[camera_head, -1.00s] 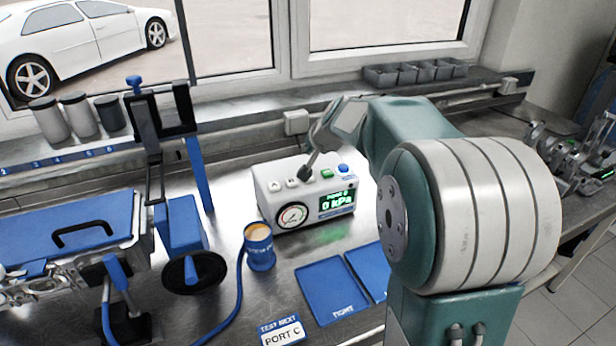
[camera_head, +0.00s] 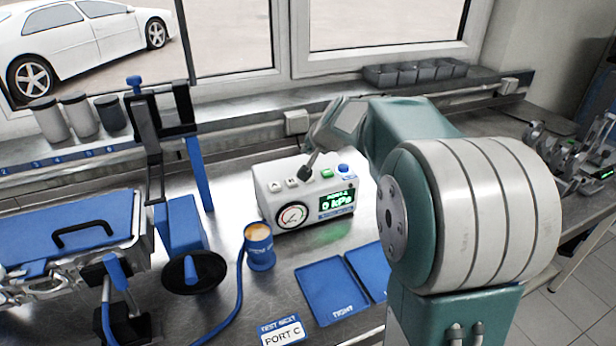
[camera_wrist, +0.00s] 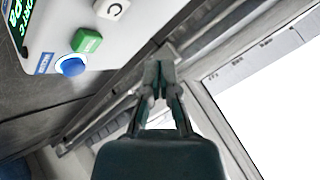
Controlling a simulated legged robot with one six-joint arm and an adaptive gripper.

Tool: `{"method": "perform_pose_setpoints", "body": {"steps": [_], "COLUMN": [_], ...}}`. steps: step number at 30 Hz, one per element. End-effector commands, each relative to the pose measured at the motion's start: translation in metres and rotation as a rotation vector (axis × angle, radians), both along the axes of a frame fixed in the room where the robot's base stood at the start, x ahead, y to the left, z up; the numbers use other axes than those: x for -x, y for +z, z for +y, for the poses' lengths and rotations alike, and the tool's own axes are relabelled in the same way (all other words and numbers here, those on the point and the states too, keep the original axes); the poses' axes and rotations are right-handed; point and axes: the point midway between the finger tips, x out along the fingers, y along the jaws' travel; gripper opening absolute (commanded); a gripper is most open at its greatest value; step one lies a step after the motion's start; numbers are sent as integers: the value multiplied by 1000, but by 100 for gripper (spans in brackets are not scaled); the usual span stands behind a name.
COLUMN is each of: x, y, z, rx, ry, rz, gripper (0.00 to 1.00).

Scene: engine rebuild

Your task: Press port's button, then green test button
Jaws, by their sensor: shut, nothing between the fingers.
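The white test box (camera_head: 275,194) stands on the bench with a round gauge (camera_head: 292,216) and a lit display (camera_head: 337,203) showing 0 kPa. White buttons A (camera_head: 276,186) and B (camera_head: 292,182) show on its top, with the green button (camera_head: 327,173) and a blue button (camera_head: 343,168) to their right. In the wrist view a white button marked C (camera_wrist: 113,8) sits beside the green button (camera_wrist: 88,41). My gripper (camera_head: 304,174) is shut and empty, its tips over the box top between B and green, hiding C in the head view. Contact is unclear.
A card (camera_head: 283,331) reads "TEST NEXT PORT C". A blue cup (camera_head: 260,247) with a hose stands in front of the box, and blue trays (camera_head: 334,291) lie to its right. A blue-topped engine part (camera_head: 70,225) and stand are left. The window sill is behind.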

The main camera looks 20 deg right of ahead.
Motion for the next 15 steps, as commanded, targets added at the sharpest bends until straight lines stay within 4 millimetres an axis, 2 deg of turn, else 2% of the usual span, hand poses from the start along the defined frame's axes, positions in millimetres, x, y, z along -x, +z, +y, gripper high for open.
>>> {"method": "perform_pose_setpoints", "body": {"steps": [8, 15], "x": [0, -1], "y": [2, 30], "z": [-3, -45], "rx": [0, 0], "ry": [-1, -4], "rz": [-1, -1], "gripper": [0, 0]}}
